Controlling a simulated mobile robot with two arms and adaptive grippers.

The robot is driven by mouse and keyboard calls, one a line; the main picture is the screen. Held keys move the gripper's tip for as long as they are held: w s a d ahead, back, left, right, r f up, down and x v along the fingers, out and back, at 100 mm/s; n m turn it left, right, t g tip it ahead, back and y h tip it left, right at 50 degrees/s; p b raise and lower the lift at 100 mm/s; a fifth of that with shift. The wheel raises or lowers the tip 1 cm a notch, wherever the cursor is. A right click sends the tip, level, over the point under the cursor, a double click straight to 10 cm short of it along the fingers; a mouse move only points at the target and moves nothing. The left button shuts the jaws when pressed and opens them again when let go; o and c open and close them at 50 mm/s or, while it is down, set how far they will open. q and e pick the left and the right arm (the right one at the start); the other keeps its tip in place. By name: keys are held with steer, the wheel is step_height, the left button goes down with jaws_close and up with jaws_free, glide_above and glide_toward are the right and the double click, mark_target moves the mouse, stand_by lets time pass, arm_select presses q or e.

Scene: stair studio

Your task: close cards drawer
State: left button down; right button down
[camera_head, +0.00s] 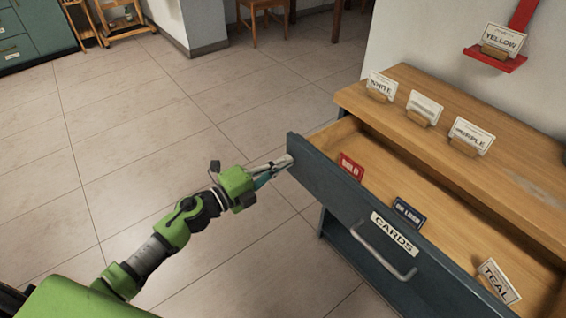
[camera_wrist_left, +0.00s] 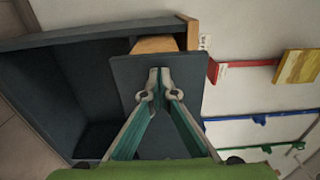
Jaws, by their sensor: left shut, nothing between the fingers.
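The cards drawer (camera_head: 349,205) is pulled open from a wooden-topped cabinet (camera_head: 500,170). Its dark blue front carries a white CARDS label (camera_head: 394,233) and a metal handle (camera_head: 383,256). A red card (camera_head: 351,167), a dark blue card (camera_head: 409,212) and a white TEAL card (camera_head: 498,281) stand inside. My left gripper (camera_head: 284,162) is shut and empty at the far left end of the drawer front. In the left wrist view its fingertips (camera_wrist_left: 160,75) overlap the dark drawer front (camera_wrist_left: 190,120); I cannot tell whether they touch. My right gripper is not in view.
White cards, including WHITE (camera_head: 381,85) and PURPLE (camera_head: 471,135), stand in wooden holders on the cabinet top. A red wall shelf (camera_head: 494,60) holds a YELLOW card (camera_head: 502,40). Tiled floor (camera_head: 130,130) is clear left of the drawer. A wooden chair (camera_head: 263,20) stands at the back.

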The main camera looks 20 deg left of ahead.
mark_target(333, 147)
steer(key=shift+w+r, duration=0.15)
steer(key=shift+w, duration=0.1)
